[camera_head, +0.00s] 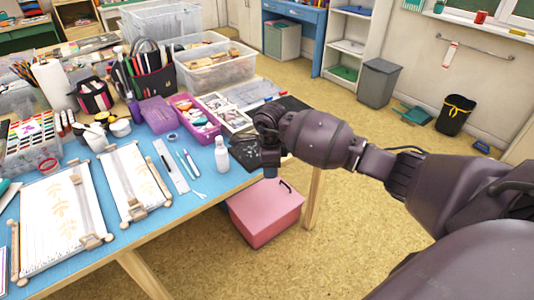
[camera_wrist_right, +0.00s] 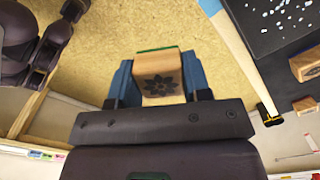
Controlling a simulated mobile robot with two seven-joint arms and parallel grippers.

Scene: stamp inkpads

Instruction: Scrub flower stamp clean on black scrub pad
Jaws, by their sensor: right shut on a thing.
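The stamp is held clear of any surface. A black pad with white flecks (camera_wrist_right: 282,22) shows at the upper right of the wrist view, apart from the stamp. My left gripper is not in view.
A wooden block (camera_wrist_right: 306,66) lies near the flecked pad. A white bottle (camera_head: 222,156) stands left of the black pad. A purple tray (camera_head: 196,119) and a white compartment tray (camera_head: 233,115) are behind. A pink box (camera_head: 265,215) sits on the floor below.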

